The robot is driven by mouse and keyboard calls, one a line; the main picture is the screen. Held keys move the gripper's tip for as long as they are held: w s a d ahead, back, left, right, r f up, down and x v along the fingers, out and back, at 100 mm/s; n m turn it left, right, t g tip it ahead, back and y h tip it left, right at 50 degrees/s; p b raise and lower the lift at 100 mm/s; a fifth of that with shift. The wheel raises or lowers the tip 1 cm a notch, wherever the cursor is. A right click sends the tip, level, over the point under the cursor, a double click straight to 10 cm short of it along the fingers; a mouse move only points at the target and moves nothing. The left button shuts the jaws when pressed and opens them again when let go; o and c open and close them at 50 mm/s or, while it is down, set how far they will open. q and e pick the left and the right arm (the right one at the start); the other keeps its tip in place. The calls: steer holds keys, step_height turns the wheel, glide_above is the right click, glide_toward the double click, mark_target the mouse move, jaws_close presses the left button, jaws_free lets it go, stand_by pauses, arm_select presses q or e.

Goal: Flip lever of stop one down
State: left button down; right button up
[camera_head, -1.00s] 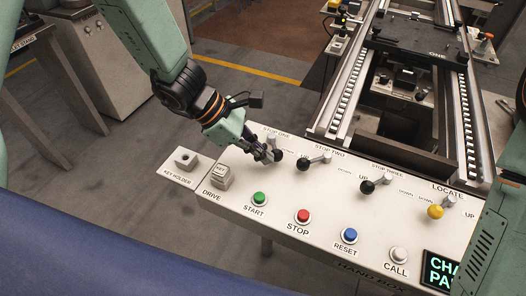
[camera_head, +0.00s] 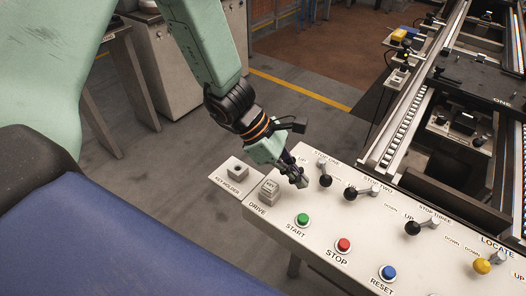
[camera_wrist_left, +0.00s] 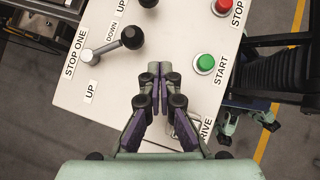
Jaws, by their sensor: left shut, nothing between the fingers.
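The stop one lever has a grey pivot (camera_head: 322,164) and a black ball knob (camera_head: 325,181). It points toward the panel's front, unlike the stop two lever (camera_head: 350,193), which points left. In the left wrist view the stop one knob (camera_wrist_left: 132,37) is beside the DOWN label and away from the UP label (camera_wrist_left: 90,90). My left gripper (camera_head: 301,182) is left of the knob, over the panel, with a small gap. In the left wrist view its fingertips (camera_wrist_left: 154,68) are together and empty, apart from the knob. My right gripper is out of view.
The green START button (camera_head: 302,219), red STOP button (camera_head: 343,245) and key switch (camera_head: 268,190) sit close to the left gripper. The stop three lever (camera_head: 412,228) and yellow locate knob (camera_head: 482,266) are farther right. A conveyor rail (camera_head: 405,125) stands behind the panel.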

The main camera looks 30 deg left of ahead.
arm_select(q)
steer(key=s+a+r+p, duration=0.1)
steer(key=r, duration=0.1)
steer(key=s+a+r+p, duration=0.1)
steer(key=a+r+p, duration=0.1)
steer(key=s+a+r+p, duration=0.1)
steer(key=r, duration=0.1)
steer(key=shift+a+r, duration=0.2)
steer(key=shift+s+a+r+p, duration=0.5)
steer(key=shift+r+p, duration=0.2)
steer(key=shift+p, duration=0.2)
steer(key=shift+a, duration=0.15)
